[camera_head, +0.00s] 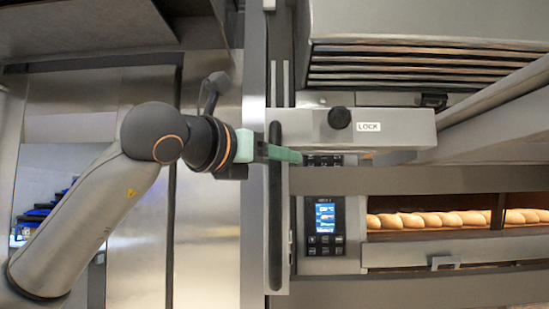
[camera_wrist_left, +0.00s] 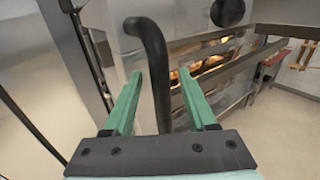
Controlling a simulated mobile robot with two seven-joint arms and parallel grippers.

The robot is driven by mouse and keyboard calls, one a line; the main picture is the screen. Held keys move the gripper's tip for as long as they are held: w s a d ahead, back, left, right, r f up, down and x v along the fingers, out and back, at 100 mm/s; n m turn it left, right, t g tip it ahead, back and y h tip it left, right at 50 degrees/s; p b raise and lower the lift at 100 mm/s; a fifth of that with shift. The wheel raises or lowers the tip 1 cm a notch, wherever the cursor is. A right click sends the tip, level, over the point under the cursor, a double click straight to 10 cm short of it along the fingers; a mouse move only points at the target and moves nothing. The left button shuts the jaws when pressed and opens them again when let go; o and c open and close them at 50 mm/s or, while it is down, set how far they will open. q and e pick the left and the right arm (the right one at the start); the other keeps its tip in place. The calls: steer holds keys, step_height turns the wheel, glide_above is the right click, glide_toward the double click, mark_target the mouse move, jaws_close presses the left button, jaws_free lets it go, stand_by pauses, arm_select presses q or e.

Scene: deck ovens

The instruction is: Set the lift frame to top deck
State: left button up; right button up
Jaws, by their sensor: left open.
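The lift frame's grey carriage (camera_head: 410,122) carries a black knob (camera_head: 339,117) and a LOCK label, beside the deck ovens. A long black vertical handle (camera_head: 275,225) runs down its left side. My left gripper (camera_head: 283,154), with green fingers, is at the upper part of this handle. In the left wrist view the open left gripper (camera_wrist_left: 160,82) has one finger on each side of the black handle (camera_wrist_left: 154,60), with visible gaps. A round black knob (camera_wrist_left: 228,12) also shows there. My right gripper is not in view.
A lit control panel (camera_head: 325,225) sits right of the handle. Bread rolls (camera_head: 430,220) lie in the oven deck below the carriage. A slatted vent (camera_head: 420,68) is above. Steel panels (camera_head: 205,240) stand left of the handle.

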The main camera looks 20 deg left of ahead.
arm_select(q)
steer(key=shift+s+f, duration=0.1)
steer(key=b+v, duration=0.3)
steer(key=v, duration=0.9)
steer(key=shift+s, duration=0.2)
